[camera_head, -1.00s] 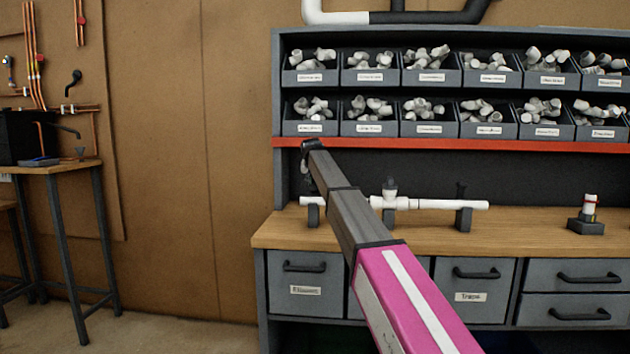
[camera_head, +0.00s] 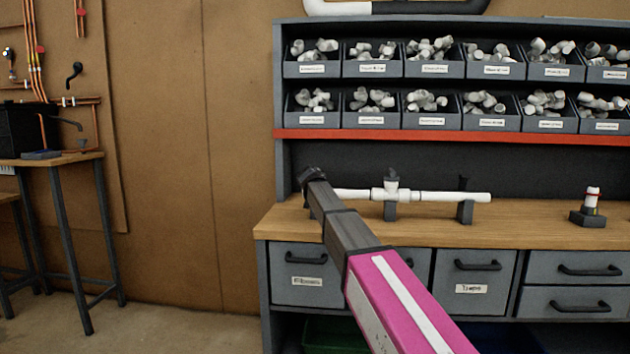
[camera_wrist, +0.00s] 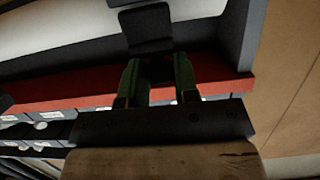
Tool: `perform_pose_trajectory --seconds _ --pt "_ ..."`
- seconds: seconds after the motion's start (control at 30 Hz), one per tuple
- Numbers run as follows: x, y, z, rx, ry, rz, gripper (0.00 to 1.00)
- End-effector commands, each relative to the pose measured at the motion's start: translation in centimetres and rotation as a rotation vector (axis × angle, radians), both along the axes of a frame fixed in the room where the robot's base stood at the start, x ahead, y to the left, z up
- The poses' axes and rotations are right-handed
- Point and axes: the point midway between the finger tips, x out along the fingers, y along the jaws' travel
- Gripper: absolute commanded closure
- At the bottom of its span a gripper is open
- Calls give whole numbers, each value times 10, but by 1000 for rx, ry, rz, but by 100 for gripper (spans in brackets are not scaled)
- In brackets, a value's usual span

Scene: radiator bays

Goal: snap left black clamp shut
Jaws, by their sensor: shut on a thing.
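A white pipe (camera_head: 440,197) lies level across supports on the bench, with a white fitting and dark cap (camera_head: 391,188) in its middle. The right black clamp (camera_head: 465,203) stands upright at the pipe's right part. My gripper (camera_head: 311,176) is at the pipe's left end, where it hides the left black clamp in the head view. In the wrist view, my gripper's green fingers (camera_wrist: 157,78) are shut on a dark piece between them, seemingly part of the left black clamp (camera_wrist: 149,30). The clamp's exact closure cannot be told.
Above the bench, a red shelf edge (camera_head: 440,135) carries rows of grey bins (camera_head: 312,119) with white fittings. A small dark stand (camera_head: 589,216) holds a white piece at the right. The wooden bench top (camera_head: 530,232) is clear between it and the pipe.

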Motion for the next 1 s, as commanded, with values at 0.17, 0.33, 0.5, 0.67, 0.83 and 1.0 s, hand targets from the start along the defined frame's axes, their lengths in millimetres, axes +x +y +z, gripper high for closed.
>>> perform_pose_trajectory --seconds 0.17,0.33,0.5,0.67,0.83,1.0 --pt "-1 0 -2 0 -19 0 100" --pt "-1 0 -1 0 -22 1 100" --pt "-1 0 -2 1 -21 1 100" --pt "-1 0 -2 0 -21 0 46" --pt "-1 0 -2 0 -20 0 46" --pt "-4 0 -1 0 -20 0 46"
